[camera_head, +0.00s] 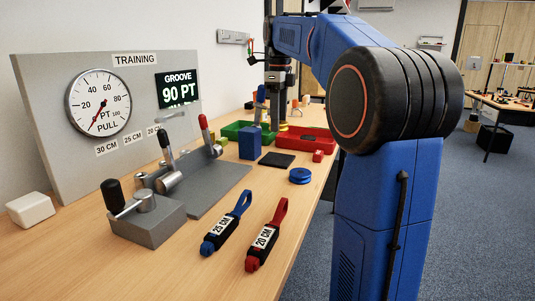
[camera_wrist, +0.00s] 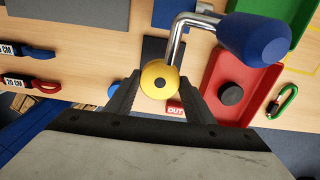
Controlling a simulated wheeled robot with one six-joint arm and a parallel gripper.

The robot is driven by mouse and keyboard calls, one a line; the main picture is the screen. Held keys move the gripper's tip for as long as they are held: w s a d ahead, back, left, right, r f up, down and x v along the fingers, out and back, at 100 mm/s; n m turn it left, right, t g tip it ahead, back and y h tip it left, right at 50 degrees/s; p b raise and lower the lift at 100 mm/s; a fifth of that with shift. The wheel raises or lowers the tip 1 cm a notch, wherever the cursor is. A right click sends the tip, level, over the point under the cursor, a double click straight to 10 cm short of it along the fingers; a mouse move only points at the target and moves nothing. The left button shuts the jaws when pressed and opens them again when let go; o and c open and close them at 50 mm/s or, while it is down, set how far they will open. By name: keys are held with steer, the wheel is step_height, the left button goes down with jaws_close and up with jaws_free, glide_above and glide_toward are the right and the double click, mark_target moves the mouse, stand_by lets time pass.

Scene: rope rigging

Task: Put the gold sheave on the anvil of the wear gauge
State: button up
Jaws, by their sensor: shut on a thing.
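My gripper (camera_wrist: 158,85) is shut on the gold sheave (camera_wrist: 160,78), a round gold disc with a dark centre hole, in the wrist view. The sheave is partly hidden by the fingers. In the head view my gripper (camera_head: 279,108) is over the far trays, with a bit of gold (camera_head: 283,128) below it. A bent metal lever (camera_wrist: 178,42) with a blue handle (camera_wrist: 255,38) shows beside the sheave in the wrist view. I cannot tell whether they touch. I cannot pick out the anvil of the wear gauge for sure. A display (camera_head: 177,91) reads GROOVE 90 PT.
A red tray (camera_wrist: 212,106) holds a black disc (camera_wrist: 231,93). A green tray (camera_head: 232,127) and a blue block (camera_head: 249,144) stand nearby. A blue sheave (camera_head: 300,176) and two labelled straps, blue (camera_head: 227,224) and red (camera_head: 267,236), lie nearer. The front right table edge is close.

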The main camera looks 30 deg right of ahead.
glide_above(277, 158)
steer(key=f, duration=0.4)
steer(key=shift+s+a+f, duration=0.1)
steer(key=shift+s+f, duration=0.1)
steer(key=shift+f, duration=2.75)
steer(key=shift+f, duration=0.1)
steer(key=o, duration=1.1)
step_height(277, 158, up, 12)
steer(key=shift+r, duration=0.1)
